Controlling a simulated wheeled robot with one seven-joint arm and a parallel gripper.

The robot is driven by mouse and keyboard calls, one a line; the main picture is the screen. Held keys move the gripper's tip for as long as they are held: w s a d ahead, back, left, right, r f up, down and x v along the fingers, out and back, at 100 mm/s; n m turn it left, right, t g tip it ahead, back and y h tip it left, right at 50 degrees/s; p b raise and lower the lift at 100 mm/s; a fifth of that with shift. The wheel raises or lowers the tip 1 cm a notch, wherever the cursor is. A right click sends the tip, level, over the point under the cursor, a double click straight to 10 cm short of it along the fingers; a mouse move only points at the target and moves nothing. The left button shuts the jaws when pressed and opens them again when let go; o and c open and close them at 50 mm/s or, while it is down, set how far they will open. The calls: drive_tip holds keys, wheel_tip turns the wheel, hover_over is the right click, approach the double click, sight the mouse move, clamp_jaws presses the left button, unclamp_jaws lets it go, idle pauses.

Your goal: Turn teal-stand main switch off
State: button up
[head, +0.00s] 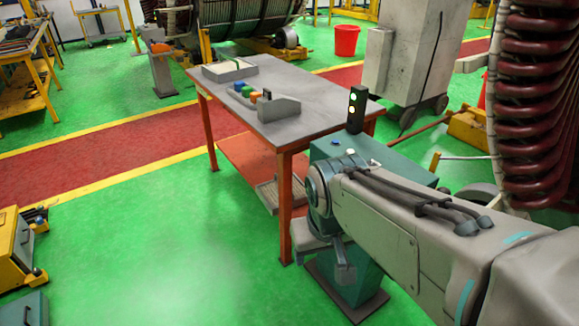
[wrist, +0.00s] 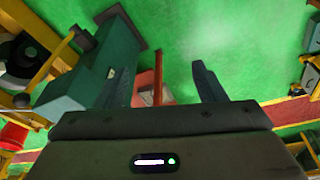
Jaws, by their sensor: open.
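The teal stand (head: 400,170) is right of centre in the head view, partly behind my arm. A white round button (head: 335,142) and a small white piece (head: 375,162) are on its top. A black signal post (head: 357,110) there shows lit greenish lamps. I cannot make out which part is the main switch. My gripper (head: 325,262) hangs in front of the stand's pedestal, open and empty. In the wrist view, the teal stand (wrist: 110,45) lies at the upper left, beside the open gripper (wrist: 165,80). Contact with the stand cannot be told.
A grey table (head: 320,78) with orange legs stands behind and left of my gripper. It bears a tray (head: 230,69) and coloured blocks (head: 247,91). A coil with dark red windings (head: 535,110) is at right.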

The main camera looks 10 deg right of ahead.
drive_tip(key=w+d+f+m+h+b, duration=0.1)
drive_tip(key=w+d+f+h+b, duration=0.25)
drive_tip(key=w+f+b, duration=0.3)
drive_tip(key=w+d+f+m+g+h+b, duration=0.1)
drive_tip(key=w+d+f+h+b, duration=0.25)
drive_tip(key=w+f+b, duration=0.35)
drive_tip(key=w+d+f+m+h+b, duration=0.1)
drive_tip(key=w+d+f+h+b, duration=0.2)
drive_tip(key=w+b, duration=0.4)
drive_tip(key=w+a+f+t+h+b, duration=0.1)
drive_tip(key=w+f+t+h+b, duration=0.3)
drive_tip(key=w, duration=0.6)
drive_tip(key=w+a+f+h+b, duration=0.1)
drive_tip(key=w+f+h+b, duration=0.2)
drive_tip(key=w+f+b, duration=0.45)
drive_tip(key=w+r+x, duration=0.1)
drive_tip(key=x, duration=1.3)
drive_tip(key=shift+w+a+r+m, duration=0.25)
drive_tip(key=shift+w+r+m, duration=0.05)
drive_tip(key=shift+w+r, duration=0.15)
drive_tip(key=c, duration=1)
